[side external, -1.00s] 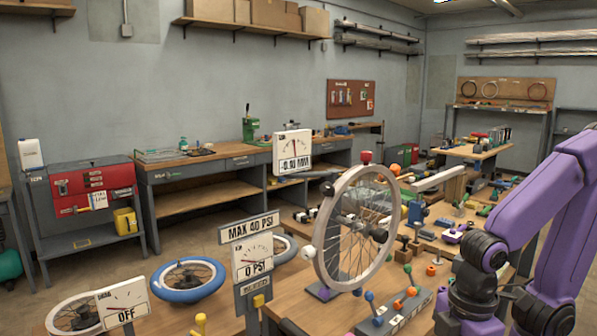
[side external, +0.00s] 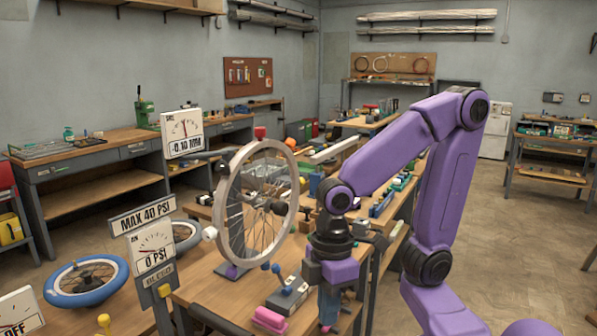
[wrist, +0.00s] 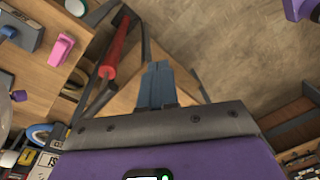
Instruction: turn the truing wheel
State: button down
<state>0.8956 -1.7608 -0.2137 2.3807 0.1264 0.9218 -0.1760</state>
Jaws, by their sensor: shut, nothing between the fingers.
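The truing wheel (side external: 230,205), a spoked wheel with a pale grey rim, stands upright on the wooden bench in the side external view. It has a dark hub, with a white knob at its left side and a red knob near its top. My gripper (side external: 328,326) points down to the right of the wheel, apart from it, near the bench's front edge. In the wrist view, the fingers of my gripper (wrist: 157,82) are together with nothing between them. The wheel is not clearly visible in the wrist view; a rounded pale part shows at its left edge.
A blue-knobbed lever block (side external: 288,297) and a pink block (side external: 269,319) lie between the wheel and my gripper. A dial (side external: 182,130) reading -0.10 MM stands behind the wheel. A pressure gauge sign (side external: 152,250) reads 0 PSI. A red bar (wrist: 115,48) lies near my fingers in the wrist view.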

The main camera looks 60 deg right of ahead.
jog(key=w+r+m+y, duration=0.2)
jog(key=w, duration=0.7)
jog(key=w+d+r+m+t+y, duration=0.1)
jog(key=w+d+r+m+t, duration=0.15)
jog(key=w+d, duration=0.7)
jog(key=w+d+r+m+t+y, duration=0.1)
jog(key=w+d+r+m+t, duration=0.15)
jog(key=w+d, duration=0.65)
jog(key=w+d+r+m+t+h, duration=0.1)
jog(key=w+d+t, duration=0.1)
jog(key=d, duration=0.7)
jog(key=w+d+m+t, duration=0.1)
jog(key=w+d+t, duration=0.15)
jog(key=d, duration=0.65)
jog(key=s+d+r+m+t+h, duration=0.1)
jog(key=s+d+t+h, duration=0.15)
jog(key=d, duration=0.75)
jog(key=s+d+r+m+t+h, duration=0.15)
jog(key=s+d, duration=0.25)
jog(key=d, duration=0.5)
jog(key=w+f, duration=0.8)
jog(key=w, duration=0.1)
jog(key=shift+w+f+g, duration=0.35)
jog(key=shift+w+g, duration=0.05)
jog(key=shift+g, duration=0.05)
jog(key=shift+n, duration=0.25)
